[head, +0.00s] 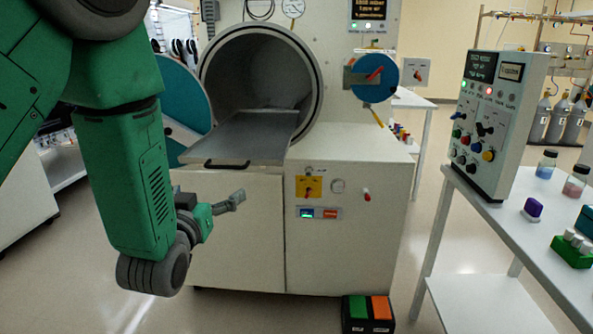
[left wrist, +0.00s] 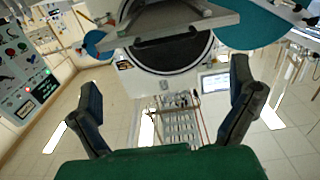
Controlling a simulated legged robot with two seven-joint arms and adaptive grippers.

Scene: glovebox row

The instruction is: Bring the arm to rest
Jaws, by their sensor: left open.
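My left arm, green with dark joints, comes in from the left in the head view and hangs down. My left gripper (head: 238,200) is at its lower end, pointing right, in front of the white cabinet and below the metal tray. In the left wrist view its two dark fingers (left wrist: 168,105) stand wide apart with nothing between them. My right gripper is not in view.
A metal tray (head: 245,135) sticks out of the round chamber opening (head: 212,75) above my gripper. The blue door (head: 180,92) stands open. A white table (head: 520,235) with a control box (head: 490,125) is at right. Green and orange pedals (head: 368,312) lie on the floor.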

